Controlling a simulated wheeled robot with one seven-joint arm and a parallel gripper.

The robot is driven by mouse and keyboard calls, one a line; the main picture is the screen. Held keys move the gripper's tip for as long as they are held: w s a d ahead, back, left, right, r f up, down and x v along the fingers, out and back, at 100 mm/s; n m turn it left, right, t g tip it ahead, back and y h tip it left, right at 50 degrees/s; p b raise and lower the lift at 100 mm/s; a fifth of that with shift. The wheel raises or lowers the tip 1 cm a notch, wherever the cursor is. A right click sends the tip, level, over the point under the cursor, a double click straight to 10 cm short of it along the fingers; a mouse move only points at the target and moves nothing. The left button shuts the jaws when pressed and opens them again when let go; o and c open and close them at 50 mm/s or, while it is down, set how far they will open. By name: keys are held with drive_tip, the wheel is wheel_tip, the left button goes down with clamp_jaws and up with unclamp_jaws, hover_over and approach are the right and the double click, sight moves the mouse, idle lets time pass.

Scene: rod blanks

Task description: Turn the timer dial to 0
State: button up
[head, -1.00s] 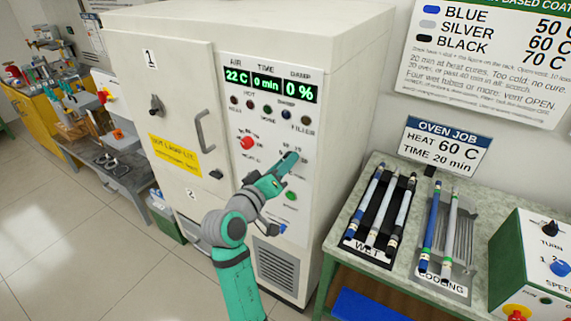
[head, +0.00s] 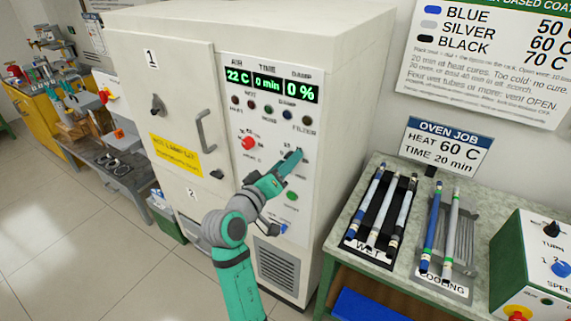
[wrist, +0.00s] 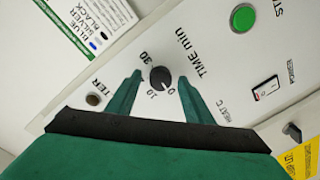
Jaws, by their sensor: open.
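The timer dial (wrist: 160,77) is a small black round knob with a pale pointer mark, under the label TIME min in the wrist view. Numbers 0, 10 and 30 can be read around it. I cannot tell for sure which number the pointer meets. The oven's green display (head: 267,83) reads 0 min in its middle field. My gripper (wrist: 158,88) is open, with one green finger on each side of the dial; I cannot tell whether they touch it. In the head view my gripper (head: 292,160) is at the oven's front panel and hides the dial.
A green-framed table (head: 408,170) to the right holds racks of rods. The oven job sign (head: 447,146) reads 60 C, 20 min.

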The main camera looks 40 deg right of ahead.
drive_tip(key=v, duration=1)
drive_tip(key=shift+a, duration=0.4)
drive_tip(key=shift+s, duration=0.1)
drive_tip(key=s+a+f+n+t+y, duration=0.2)
drive_tip(key=a+f+y, duration=0.1)
drive_tip(key=a+f, duration=0.4)
drive_tip(key=s+a+f+n+t+y, duration=0.3)
drive_tip(key=a+f+y, duration=0.15)
drive_tip(key=f, duration=0.55)
drive_tip(key=s+a+f+n+t+y, duration=0.2)
drive_tip(key=a+f, duration=0.4)
drive_tip(key=f, duration=0.2)
drive_tip(key=s+a+f+t+y, duration=0.1)
drive_tip(key=s+a+f+y, duration=0.1)
drive_tip(key=s+a, duration=0.35)
drive_tip(key=s+a+f+y, duration=0.3)
drive_tip(key=s, duration=0.5)
drive_tip(key=s+r+m, duration=0.1)
drive_tip(key=s, duration=0.5)
drive_tip(key=s+a+r+m+y, duration=0.1)
drive_tip(key=s+r+m, duration=0.1)
drive_tip(key=s, duration=0.4)
drive_tip(key=shift+s+a+r, duration=0.3)
drive_tip(key=shift+s, duration=0.05)
